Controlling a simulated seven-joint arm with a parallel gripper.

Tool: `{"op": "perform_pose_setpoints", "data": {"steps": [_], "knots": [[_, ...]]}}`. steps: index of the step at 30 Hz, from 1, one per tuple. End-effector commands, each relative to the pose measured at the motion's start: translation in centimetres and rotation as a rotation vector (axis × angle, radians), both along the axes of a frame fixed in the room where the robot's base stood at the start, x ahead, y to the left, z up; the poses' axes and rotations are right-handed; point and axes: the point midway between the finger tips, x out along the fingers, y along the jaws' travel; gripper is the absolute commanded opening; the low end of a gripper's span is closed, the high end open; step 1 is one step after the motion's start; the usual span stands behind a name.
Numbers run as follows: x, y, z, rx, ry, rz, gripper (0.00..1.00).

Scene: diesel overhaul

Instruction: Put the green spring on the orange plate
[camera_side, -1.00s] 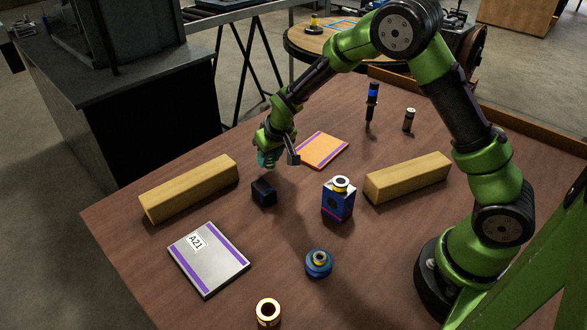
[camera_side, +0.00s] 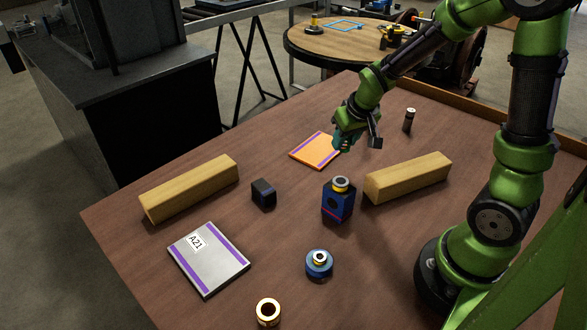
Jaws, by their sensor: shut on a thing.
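The green spring (camera_side: 342,144) looks teal and small. It is held in my gripper (camera_side: 353,143), which is shut on it. The orange plate (camera_side: 312,152) has purple stripes along its edges and lies flat on the table behind the middle. My gripper and the spring are at the plate's right edge in the picture, with the spring overlapping its right corner. I cannot tell how high the spring is above the plate. The visible part of the plate is bare.
A blue box with a ringed top (camera_side: 338,200) stands in front of my gripper. A wooden block (camera_side: 408,178) lies to its right, another (camera_side: 189,188) at left.

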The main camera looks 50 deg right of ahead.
Motion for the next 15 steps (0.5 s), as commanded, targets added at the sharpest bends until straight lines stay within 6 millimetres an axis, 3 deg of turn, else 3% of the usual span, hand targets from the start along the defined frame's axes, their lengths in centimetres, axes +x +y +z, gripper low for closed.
{"op": "perform_pose_setpoints", "data": {"steps": [3, 8, 15], "knots": [[-3.0, -0.1, -1.2, 0.000, 0.006, -0.007, 0.04], [-4.3, 0.3, -2.4, -0.003, 0.010, 0.007, 0.04], [0.8, -1.3, -2.8, -0.005, -0.002, 0.002, 0.04]]}}
